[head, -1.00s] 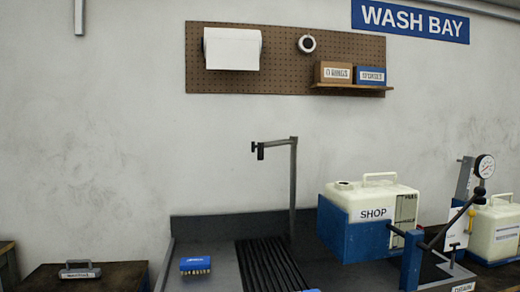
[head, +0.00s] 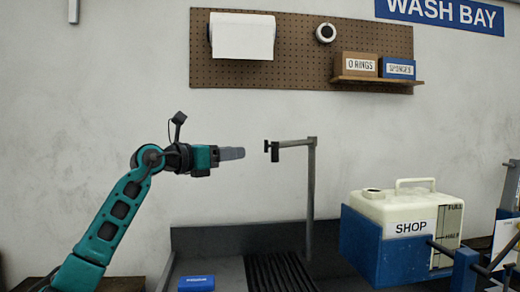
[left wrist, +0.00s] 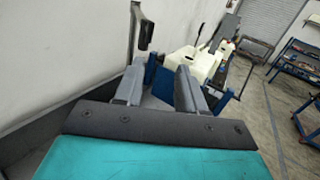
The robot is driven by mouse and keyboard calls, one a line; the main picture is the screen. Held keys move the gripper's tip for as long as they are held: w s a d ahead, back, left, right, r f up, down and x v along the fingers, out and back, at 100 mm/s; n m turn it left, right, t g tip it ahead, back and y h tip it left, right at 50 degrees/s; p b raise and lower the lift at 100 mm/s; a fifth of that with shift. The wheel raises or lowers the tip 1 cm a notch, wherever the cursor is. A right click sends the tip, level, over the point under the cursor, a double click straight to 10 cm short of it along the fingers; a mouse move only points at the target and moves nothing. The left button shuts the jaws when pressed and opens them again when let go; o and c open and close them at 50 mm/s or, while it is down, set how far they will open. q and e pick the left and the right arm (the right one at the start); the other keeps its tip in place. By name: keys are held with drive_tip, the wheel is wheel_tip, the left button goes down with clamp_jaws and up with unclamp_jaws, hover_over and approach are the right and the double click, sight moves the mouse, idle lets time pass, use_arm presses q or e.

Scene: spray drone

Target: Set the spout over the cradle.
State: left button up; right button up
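The spout (head: 275,151) is a dark nozzle on the left end of a grey swing arm, carried by an upright post (head: 310,195). It points left, over the sink side rather than over the blue cradle (head: 360,240), which holds the white SHOP tank (head: 412,220). My left gripper (head: 240,153) is a short gap left of the spout, level with it and not touching. In the left wrist view its two fingers (left wrist: 158,82) are apart with nothing between them, and the spout (left wrist: 146,36) is ahead, slightly left. My right gripper is not in view.
A dark slatted drain (head: 278,272) and a blue block (head: 196,283) lie below the arm. A lever stand (head: 470,262) is right of the tank. A pegboard (head: 300,55) with a shelf hangs behind. The air around the spout is clear.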

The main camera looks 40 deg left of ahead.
use_arm(q)
drive_tip(key=w+p, duration=0.5)
drive_tip(key=w, duration=0.7)
drive_tip(key=shift+w+a+r+y, duration=0.2)
drive_tip(key=shift+r+y, duration=0.1)
drive_tip(key=shift+r, duration=0.15)
clamp_jaws()
